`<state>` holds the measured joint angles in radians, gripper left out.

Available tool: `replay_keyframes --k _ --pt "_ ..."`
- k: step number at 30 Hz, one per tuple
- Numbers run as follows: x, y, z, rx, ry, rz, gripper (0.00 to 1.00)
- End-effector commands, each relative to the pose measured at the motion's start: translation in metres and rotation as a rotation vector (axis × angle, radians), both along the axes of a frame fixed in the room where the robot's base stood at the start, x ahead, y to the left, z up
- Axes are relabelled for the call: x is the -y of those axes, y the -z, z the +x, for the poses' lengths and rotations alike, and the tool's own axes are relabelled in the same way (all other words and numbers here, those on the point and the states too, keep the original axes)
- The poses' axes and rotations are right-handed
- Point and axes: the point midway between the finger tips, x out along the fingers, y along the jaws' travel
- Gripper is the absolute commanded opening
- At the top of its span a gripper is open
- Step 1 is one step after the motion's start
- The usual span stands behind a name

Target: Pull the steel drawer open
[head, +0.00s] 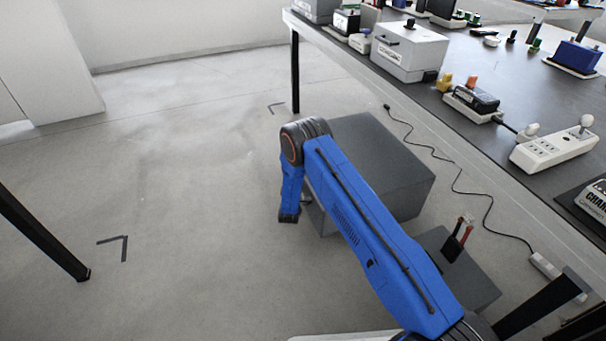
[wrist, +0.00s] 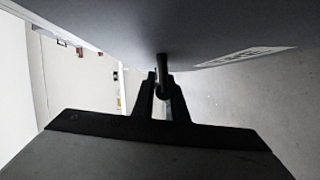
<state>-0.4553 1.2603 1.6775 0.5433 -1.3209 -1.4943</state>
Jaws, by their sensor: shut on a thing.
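The steel drawer unit (head: 375,160) is a dark grey box on the floor beside the long table. In the wrist view its grey face (wrist: 110,25) fills the top, with a white label at the right. A thin dark handle (wrist: 162,64) sticks out from that face. My gripper (wrist: 160,84) is shut on the handle, with a finger on each side of it. In the head view my blue arm reaches across to the left side of the box, and the fingertips and handle are hidden. I cannot tell how far the drawer stands out.
The long table (head: 480,165) runs along the right, carrying chargers, boxes and a power strip (head: 553,148). A lower grey box (head: 462,275) with a red and black item is near my arm.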

Motion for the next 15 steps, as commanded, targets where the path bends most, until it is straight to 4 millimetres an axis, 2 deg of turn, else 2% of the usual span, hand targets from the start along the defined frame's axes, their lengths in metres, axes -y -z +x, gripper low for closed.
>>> replay_keyframes --k 6,15 --pt "-0.020 0.001 -0.007 -0.002 0.000 0.000 0.00" --pt "-0.024 0.001 -0.008 -0.002 0.002 0.000 0.00"
